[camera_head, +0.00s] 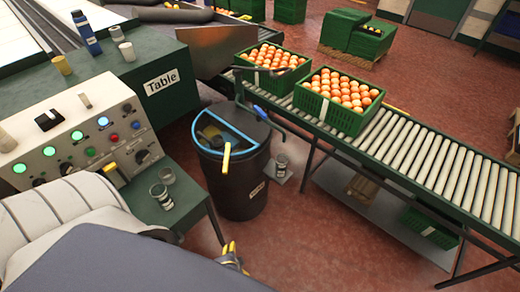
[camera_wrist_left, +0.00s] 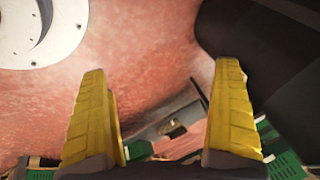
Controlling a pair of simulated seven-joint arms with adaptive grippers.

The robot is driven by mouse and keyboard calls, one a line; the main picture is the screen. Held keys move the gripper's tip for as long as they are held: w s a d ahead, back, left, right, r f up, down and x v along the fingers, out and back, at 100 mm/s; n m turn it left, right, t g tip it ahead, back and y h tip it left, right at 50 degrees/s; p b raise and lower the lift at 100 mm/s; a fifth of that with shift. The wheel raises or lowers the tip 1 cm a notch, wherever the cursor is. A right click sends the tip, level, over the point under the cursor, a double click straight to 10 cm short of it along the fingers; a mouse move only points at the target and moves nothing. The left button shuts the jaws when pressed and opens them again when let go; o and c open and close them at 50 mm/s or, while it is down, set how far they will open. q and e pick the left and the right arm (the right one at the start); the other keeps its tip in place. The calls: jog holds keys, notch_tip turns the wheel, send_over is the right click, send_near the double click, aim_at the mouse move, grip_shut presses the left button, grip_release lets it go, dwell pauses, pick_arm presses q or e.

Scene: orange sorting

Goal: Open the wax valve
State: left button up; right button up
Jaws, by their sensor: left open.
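A black drum (camera_head: 236,195) with a blue rim stands on the floor in the middle of the head view. A yellow handle (camera_head: 226,158) hangs at its front rim, and a blue lever (camera_head: 261,113) sits on the pipework at its back right. I cannot tell which of these is the wax valve. My left gripper (camera_head: 232,256) is low in front of the drum, apart from it. In the left wrist view its yellow fingers (camera_wrist_left: 165,115) are spread with nothing between them. A dark rounded body fills the right of that view. My right gripper is not in view.
A roller conveyor (camera_head: 430,160) with orange-filled green crates (camera_head: 338,110) runs behind and right of the drum. A control panel (camera_head: 75,140) and a green table (camera_head: 165,100) stand at left. Small jars (camera_head: 162,197) stand on a ledge. Red floor is free at front right.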

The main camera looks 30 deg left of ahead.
pick_arm(q)
jog(key=w+a+r+y, duration=0.1)
jog(key=w+a+r, duration=0.15)
jog(key=r, duration=0.45)
jog(key=w+a+r+t, duration=0.1)
jog(key=w+r, duration=0.3)
jog(key=r, duration=0.4)
jog(key=w+a+r+y, duration=0.1)
jog(key=w+a+r, duration=0.15)
jog(key=r, duration=0.45)
jog(key=n+g+h, duration=0.1)
jog(key=h, duration=0.4)
send_near(260, 110)
jog(key=x, duration=0.9)
jog(key=shift+d+f, duration=0.15)
jog(key=shift+f, duration=0.25)
